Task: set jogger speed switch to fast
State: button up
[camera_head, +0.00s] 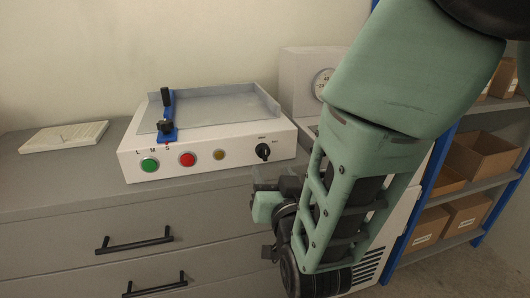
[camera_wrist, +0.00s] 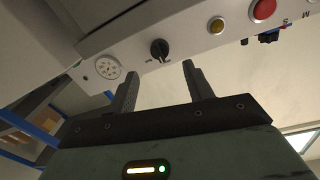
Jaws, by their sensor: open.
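The switch is a small black rotary knob (camera_head: 263,151) at the right end of the front face of the white box former (camera_head: 205,163). Two tiny labels above it are too small to read. In the wrist view the knob (camera_wrist: 159,49) appears between and beyond my two fingers. My gripper (camera_wrist: 158,73) is open and empty, and I see no contact with the knob. In the head view my gripper (camera_head: 266,186) is just below and in front of the knob, partly hidden by my arm.
Green (camera_head: 149,164), red (camera_head: 187,159) and yellow (camera_head: 219,155) buttons line the same face. A blue slider (camera_head: 167,115) stands above. A box with a round dial (camera_head: 322,84) is behind right. Drawer handles (camera_head: 134,240) project below. A shelf with cartons (camera_head: 480,155) stands right.

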aim_at(265, 156)
jog(key=x, duration=0.7)
jog(key=shift+w, duration=0.35)
jog(key=shift+c, duration=0.2)
jog(key=c, duration=0.9)
